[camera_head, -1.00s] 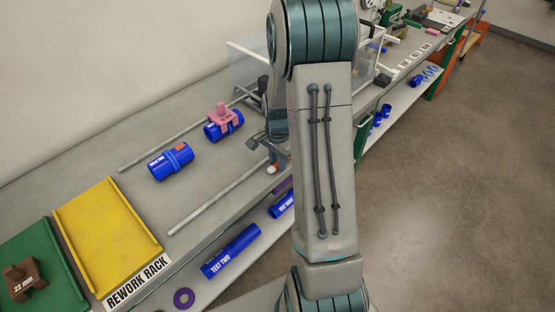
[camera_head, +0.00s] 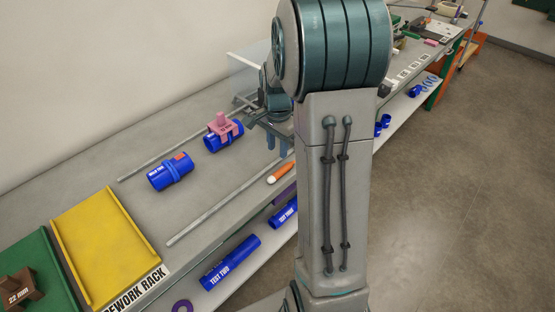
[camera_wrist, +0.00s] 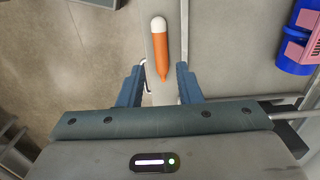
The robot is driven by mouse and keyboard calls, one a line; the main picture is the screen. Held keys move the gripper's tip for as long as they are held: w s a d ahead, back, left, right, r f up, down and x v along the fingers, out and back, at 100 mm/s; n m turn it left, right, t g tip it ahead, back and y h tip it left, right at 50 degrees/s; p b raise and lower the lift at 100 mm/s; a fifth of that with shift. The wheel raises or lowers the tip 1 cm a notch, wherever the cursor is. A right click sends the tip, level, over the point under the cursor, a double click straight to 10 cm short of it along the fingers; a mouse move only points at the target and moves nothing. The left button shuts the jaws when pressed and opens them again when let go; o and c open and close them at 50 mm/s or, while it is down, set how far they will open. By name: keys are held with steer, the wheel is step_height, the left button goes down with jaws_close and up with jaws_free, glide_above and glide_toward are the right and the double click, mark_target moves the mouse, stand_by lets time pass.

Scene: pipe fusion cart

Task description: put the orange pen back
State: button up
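The orange pen (camera_head: 280,173) with a white end lies on the grey bench near its front edge, to the right of the front metal rail. In the wrist view the pen (camera_wrist: 160,50) lies lengthwise, its pointed orange end toward my gripper and its white end away. My gripper (camera_head: 276,145) is above the bench, just behind the pen in the head view. In the wrist view my gripper (camera_wrist: 159,78) is open, its two blue fingers apart with the pen's tip showing between them. Nothing is held. No pen holder can be made out.
Blue couplings (camera_head: 170,171) and a blue pipe with a pink clamp (camera_head: 222,124) sit between two metal rails. A yellow tray (camera_head: 105,240) and a green tray (camera_head: 38,255) are at left. Blue pipes (camera_head: 231,262) lie on the lower shelf.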

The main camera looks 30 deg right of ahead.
steer(key=s+a+r+n+t, duration=0.1)
steer(key=s+a+r+n, duration=0.4)
steer(key=s, duration=0.4)
steer(key=s+a+r+n+t, duration=0.2)
steer(key=s+a+r+n, duration=0.3)
steer(key=s+a+n, duration=0.2)
steer(key=s+n, duration=0.2)
steer(key=shift+s+a, duration=0.15)
steer(key=shift+s, duration=0.25)
steer(key=shift+a, duration=0.1)
